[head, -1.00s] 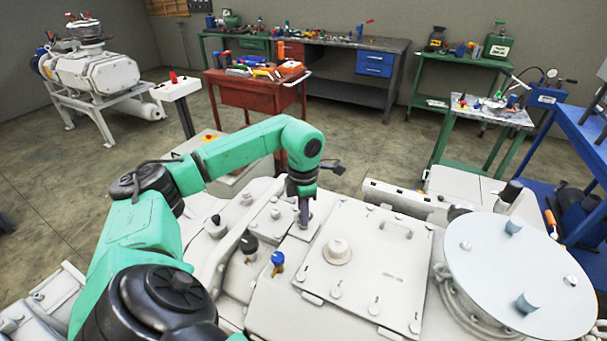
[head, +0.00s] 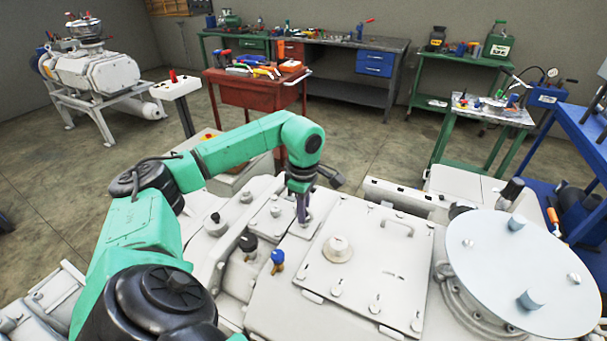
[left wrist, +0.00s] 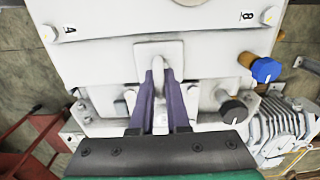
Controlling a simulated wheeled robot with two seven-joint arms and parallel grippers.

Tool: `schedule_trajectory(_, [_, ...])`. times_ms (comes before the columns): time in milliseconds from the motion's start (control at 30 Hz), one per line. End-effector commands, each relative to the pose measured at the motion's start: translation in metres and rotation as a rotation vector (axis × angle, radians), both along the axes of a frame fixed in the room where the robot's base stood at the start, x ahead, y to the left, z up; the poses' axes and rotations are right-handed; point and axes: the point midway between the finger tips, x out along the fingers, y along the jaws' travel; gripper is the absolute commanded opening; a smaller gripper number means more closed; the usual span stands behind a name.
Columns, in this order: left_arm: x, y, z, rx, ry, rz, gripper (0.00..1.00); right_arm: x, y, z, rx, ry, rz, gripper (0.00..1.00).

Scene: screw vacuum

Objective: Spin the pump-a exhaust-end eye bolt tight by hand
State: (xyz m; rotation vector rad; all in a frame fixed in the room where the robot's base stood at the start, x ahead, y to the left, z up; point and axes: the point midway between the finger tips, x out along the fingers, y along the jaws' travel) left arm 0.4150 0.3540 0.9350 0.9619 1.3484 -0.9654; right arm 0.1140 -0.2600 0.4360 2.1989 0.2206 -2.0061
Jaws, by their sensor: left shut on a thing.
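The white pump body (head: 275,300) lies in front of me in the head view, with a flat lid plate (head: 375,265) on top. My left gripper (head: 303,220) points down at the pump's top, just beyond the lid's far left corner. In the left wrist view its two purple fingers (left wrist: 160,76) close together at a small raised pad (left wrist: 145,50) on the pump. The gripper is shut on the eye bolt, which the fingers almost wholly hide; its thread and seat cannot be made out. My right gripper is not in view.
A blue-topped valve (head: 278,259) and a black knob (head: 248,243) stand near the gripper. A large round cover (head: 520,270) is at the right. A red tool cart (head: 250,95) and a green side table (head: 490,110) stand beyond the pump.

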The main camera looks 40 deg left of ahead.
Motion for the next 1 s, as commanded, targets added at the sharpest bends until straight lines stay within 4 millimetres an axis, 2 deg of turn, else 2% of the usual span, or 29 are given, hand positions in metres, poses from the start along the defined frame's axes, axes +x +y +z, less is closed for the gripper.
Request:
schedule_trajectory(33, [0.0025, 0.0018, 0.0044, 0.002, -0.012, -0.005, 0.0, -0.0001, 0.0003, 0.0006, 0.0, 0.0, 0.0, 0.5])
schedule_trajectory(500, [0.0027, 0.002, 0.0046, 0.002, -0.013, -0.019, 0.0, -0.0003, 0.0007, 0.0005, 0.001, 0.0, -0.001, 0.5])
schedule_trajectory(533, [0.0027, 0.002, 0.0047, 0.002, -0.013, -0.019, 0.22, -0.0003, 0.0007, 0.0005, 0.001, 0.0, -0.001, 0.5])
schedule_trajectory(600, [0.0026, 0.0018, 0.0043, 0.002, -0.012, -0.019, 0.44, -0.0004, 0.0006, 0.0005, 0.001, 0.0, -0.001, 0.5])
schedule_trajectory(867, [0.0011, 0.0008, 0.0018, 0.001, -0.005, -0.021, 0.44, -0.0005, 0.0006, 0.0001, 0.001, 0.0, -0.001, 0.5])
schedule_trajectory(1000, [0.0017, 0.0006, 0.0083, 0.001, -0.007, -0.021, 0.44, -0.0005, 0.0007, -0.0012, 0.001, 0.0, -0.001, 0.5])
